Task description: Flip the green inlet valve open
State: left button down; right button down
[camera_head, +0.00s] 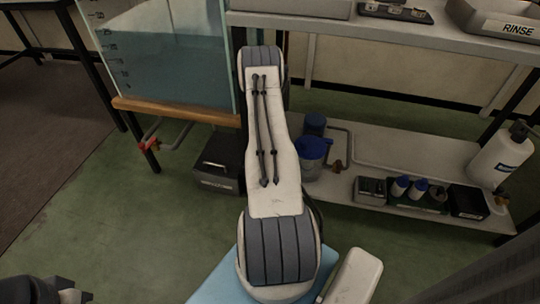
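I cannot make out a green inlet valve in the head view. A red valve handle (149,146) sits on a bent pipe below the tank. The clear tank (170,60) holds bluish liquid and has scale marks on its left side. A dark grey part (62,292), which looks like my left gripper, is cut off at the bottom left corner. It is far from the tank, and whether it is open or shut does not show. My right gripper is not in view. A white and grey arm link of mine covers the middle of the view and hides what is behind it.
A wooden ledge (175,111) runs under the tank. A black box (218,165) stands below it. A metal bench (400,37) is at the upper right, its lower shelf (400,150) holding blue containers (311,150), small bottles and a white bottle (501,157). Green floor is clear at left.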

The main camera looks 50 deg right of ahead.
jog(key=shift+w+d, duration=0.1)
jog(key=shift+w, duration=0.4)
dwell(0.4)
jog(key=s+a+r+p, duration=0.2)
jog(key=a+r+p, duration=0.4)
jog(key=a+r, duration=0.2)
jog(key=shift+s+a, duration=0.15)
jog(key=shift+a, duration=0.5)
